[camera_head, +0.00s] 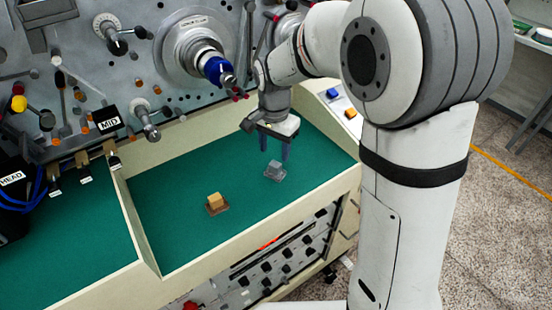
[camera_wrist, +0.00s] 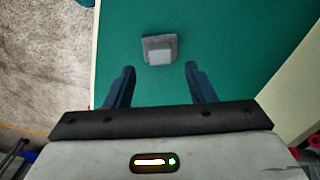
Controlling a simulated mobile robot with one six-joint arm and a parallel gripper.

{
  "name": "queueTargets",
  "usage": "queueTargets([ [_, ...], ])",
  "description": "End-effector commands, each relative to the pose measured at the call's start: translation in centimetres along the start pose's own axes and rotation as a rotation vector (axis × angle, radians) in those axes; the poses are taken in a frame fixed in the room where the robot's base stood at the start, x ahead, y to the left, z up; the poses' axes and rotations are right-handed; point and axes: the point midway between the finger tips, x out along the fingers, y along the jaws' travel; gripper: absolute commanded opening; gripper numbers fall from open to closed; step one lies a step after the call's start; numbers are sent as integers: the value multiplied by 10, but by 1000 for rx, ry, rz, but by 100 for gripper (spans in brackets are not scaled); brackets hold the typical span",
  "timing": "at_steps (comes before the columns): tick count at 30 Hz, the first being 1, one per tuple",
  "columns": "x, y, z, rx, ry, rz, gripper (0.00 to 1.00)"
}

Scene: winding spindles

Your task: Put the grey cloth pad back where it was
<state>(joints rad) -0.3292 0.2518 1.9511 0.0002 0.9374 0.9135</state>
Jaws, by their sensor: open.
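The grey cloth pad (camera_head: 274,172) lies on the green surface of the tray, toward its right side. It looks like a small grey block on a flat, darker grey base. In the wrist view the pad (camera_wrist: 160,50) lies ahead of the fingertips, roughly centred between them. My gripper (camera_head: 274,150) is open and empty above the green surface, close to the pad in the head view. Its two dark blue fingers (camera_wrist: 160,70) are spread apart in the wrist view. I cannot tell its exact height over the pad.
A tan block on a brown base (camera_head: 216,203) sits left of the pad. The tray's pale rim (camera_head: 262,222) runs along the front, and a divider (camera_head: 135,222) stands at left. The machine panel with spindles (camera_head: 196,50) rises behind. Green surface around the pad is clear.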

Motion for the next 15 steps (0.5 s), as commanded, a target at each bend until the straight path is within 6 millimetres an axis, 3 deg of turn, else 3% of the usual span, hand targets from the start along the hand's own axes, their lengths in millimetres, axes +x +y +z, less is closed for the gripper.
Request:
queueTargets([
  [6, -44, 0, 0, 0, 2, -3, 50],
  [15, -66, 0, 0, -1, 0, 1, 50],
])
